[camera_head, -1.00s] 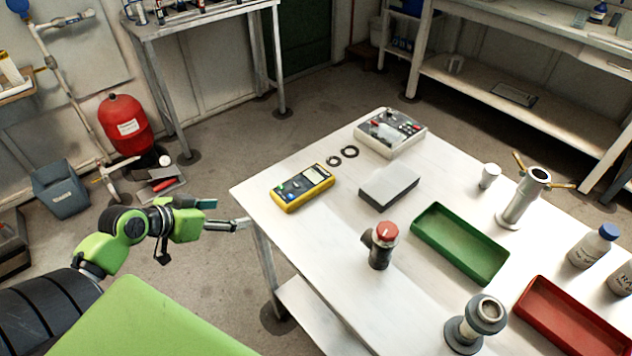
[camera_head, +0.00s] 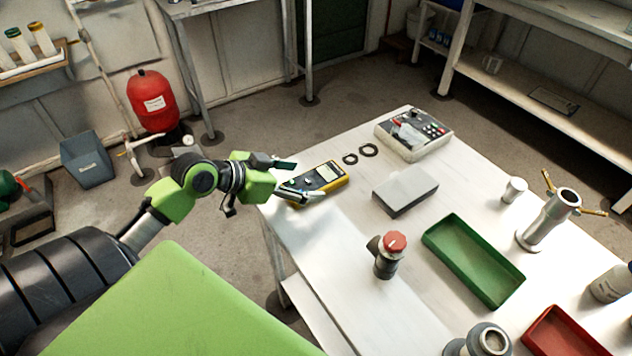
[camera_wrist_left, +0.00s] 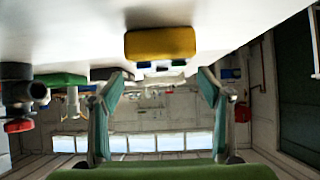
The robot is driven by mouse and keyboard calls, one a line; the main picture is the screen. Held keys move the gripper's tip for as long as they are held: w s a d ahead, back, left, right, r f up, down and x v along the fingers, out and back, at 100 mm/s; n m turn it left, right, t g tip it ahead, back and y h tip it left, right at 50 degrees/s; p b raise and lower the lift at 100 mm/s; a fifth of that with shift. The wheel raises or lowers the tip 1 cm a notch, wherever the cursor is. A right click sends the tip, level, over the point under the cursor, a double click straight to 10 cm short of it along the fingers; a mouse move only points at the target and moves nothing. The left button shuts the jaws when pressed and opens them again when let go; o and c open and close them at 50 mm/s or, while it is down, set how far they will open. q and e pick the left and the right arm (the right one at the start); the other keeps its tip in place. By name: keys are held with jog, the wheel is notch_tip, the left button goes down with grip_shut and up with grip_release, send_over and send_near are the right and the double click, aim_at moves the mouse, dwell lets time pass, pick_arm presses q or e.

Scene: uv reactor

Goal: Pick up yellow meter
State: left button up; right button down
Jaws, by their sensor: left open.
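The yellow meter (camera_head: 322,181) lies flat at the left corner of the white table (camera_head: 330,245), with a dark face and a grey screen. My left gripper (camera_head: 305,180) is open at the meter's near left end, and one finger overlaps part of the meter in the head view. In the left wrist view, which looks upside down, the yellow meter (camera_wrist_left: 160,43) shows end-on, ahead of and centred between the two spread fingers (camera_wrist_left: 160,90). Nothing is between the fingers. My right gripper is not in view.
Near the meter are a grey box (camera_head: 405,190), two black rings (camera_head: 360,154) and a control box (camera_head: 414,133). A red-topped valve (camera_head: 388,254), a green tray (camera_head: 470,260) and a red tray (camera_head: 560,335) stand farther right. The table's left front area is bare.

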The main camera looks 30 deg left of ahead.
aim_at(314, 179)
pick_arm(q)
jog(key=shift+p+x, duration=0.5)
jog(key=shift+x, duration=2.15)
jog(key=shift+a+r, duration=0.1)
jog(key=shift+a, duration=0.1)
jog(key=c, duration=1.4)
